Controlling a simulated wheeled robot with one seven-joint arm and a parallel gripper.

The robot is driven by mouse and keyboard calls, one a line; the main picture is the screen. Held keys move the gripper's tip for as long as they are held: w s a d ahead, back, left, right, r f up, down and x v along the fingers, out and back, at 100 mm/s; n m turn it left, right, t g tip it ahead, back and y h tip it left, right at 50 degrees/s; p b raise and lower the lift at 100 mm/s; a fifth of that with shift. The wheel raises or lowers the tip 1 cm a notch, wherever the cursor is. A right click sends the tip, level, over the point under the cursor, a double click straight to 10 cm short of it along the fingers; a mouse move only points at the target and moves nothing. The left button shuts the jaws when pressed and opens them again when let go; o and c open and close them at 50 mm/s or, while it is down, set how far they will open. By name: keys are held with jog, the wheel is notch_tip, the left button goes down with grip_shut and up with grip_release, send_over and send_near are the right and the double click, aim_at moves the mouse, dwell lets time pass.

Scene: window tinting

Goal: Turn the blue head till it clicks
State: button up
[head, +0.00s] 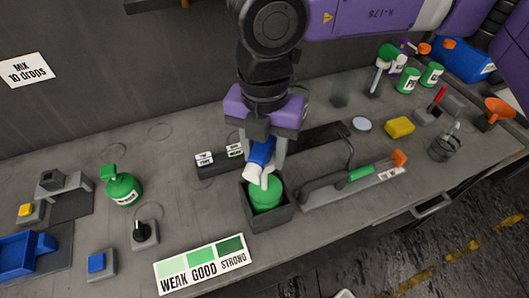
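A green bottle (267,196) stands in a dark grey open-topped box (262,221) near the middle of the bench. The blue head (262,151) with a white lower part (256,174) sits over the bottle's top. Whether its thread is seated cannot be seen. My gripper (262,152) points down from above, with one finger on each side of the blue head. The head fills the space between the fingers, and they appear shut on it. The finger tips and the far side of the head are partly hidden.
A grey tray with a handle and green tool (360,172) stands close right of the box. Small labelled blocks (204,158) stand behind left. A WEAK GOOD STRONG card (201,264) lies in front.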

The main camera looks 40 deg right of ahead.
jog(key=shift+f+m+b, duration=0.1)
jog(key=shift+m+b, duration=1.65)
jog(key=shift+m, duration=0.25)
jog(key=o, duration=1.5)
jog(key=shift+c, duration=0.2)
notch_tip(320, 180, up, 8)
jog(key=shift+r+b, duration=0.1)
jog(key=shift+b, duration=0.4)
